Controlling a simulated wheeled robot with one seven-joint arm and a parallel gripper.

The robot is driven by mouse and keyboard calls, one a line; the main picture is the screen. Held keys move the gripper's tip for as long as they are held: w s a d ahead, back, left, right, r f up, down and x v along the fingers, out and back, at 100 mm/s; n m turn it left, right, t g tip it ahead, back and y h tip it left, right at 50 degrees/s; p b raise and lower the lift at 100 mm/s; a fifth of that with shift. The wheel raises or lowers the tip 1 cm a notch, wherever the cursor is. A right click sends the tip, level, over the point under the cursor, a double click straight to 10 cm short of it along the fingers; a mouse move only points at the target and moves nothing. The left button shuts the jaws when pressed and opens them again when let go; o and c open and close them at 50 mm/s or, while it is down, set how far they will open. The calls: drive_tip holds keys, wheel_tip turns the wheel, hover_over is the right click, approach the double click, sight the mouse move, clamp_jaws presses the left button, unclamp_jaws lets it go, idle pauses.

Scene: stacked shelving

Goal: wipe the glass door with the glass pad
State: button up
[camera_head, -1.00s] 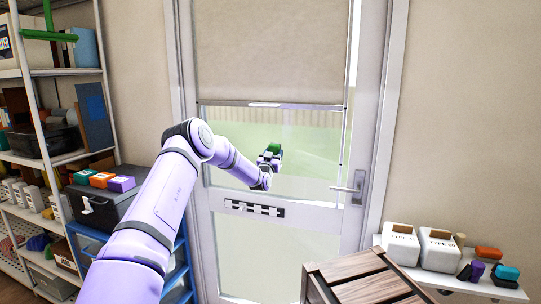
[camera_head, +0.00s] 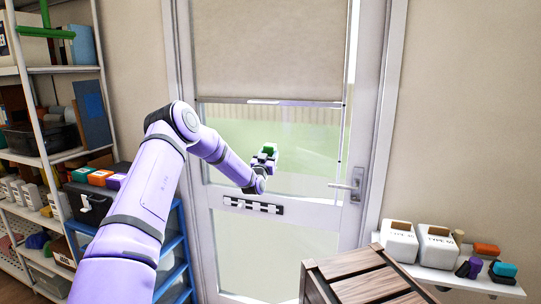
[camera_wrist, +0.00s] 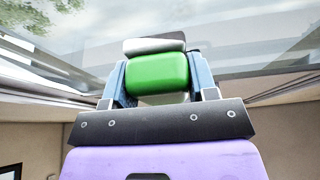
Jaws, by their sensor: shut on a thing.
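My gripper (camera_head: 264,160) is in front of the glass pane, left of the door's middle. It is shut on a green pad (camera_head: 270,148). In the wrist view the green pad (camera_wrist: 157,73) sits between two blue fingers, with a grey-white layer at its far side facing the glass. The glass door (camera_head: 300,140) has a white frame, a lever handle (camera_head: 356,185) at its right and a beige blind (camera_head: 270,50) lowered over its upper part. I cannot tell whether the pad touches the glass.
A wooden crate (camera_head: 345,285) stands low before the door. A white shelf (camera_head: 470,280) at right bears white containers and coloured blocks. At left, a dark toolbox (camera_head: 92,203) carries several coloured blocks, beside a loaded rack (camera_head: 45,160).

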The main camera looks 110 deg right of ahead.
idle(0.3)
drive_tip(key=shift+w+a, duration=0.95)
drive_tip(key=shift+a, duration=0.3)
